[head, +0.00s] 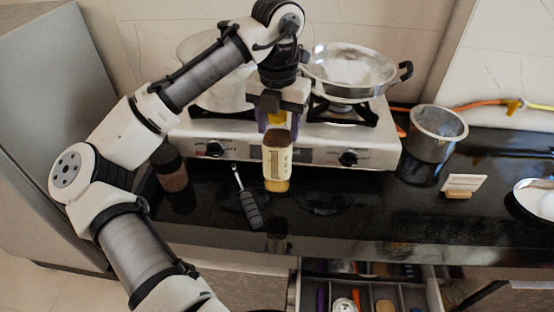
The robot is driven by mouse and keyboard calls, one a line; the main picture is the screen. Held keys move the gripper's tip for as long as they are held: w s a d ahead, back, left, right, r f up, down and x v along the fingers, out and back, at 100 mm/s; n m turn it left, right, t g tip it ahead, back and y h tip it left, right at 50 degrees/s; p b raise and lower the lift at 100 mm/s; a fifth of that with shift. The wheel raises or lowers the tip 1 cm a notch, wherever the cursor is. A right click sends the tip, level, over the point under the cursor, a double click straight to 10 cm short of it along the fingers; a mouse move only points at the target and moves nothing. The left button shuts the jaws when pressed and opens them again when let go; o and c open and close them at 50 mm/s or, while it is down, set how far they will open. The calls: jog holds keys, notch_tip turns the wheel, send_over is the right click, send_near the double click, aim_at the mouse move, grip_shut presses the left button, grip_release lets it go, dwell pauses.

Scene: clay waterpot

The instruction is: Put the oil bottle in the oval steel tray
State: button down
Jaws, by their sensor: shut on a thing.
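The oil bottle (277,162) is pale yellow with a printed label, a brown end and a yellow end. It is in front of the stove, at the middle of the head view. The exact grip and whether the bottle touches the counter are hard to tell. A shiny steel dish (541,199), cut off by the right edge, appears to be the oval steel tray. Its visible inside looks empty.
A stove (374,150) with a steel wok (345,68) and a pale pot (222,92) stands behind. A steel pot (436,136) and a small card stand (462,186) are between bottle and tray. A dark jar (172,166), grey-handled utensil (249,207) and open drawer (408,297) are nearby.

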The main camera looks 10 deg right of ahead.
aim_at(277, 158)
notch_tip(277, 158, down, 10)
jog(key=shift+r+p, duration=0.15)
jog(key=shift+p, duration=0.5)
jog(key=c, duration=0.5)
grip_release()
jog(key=shift+a, duration=0.1)
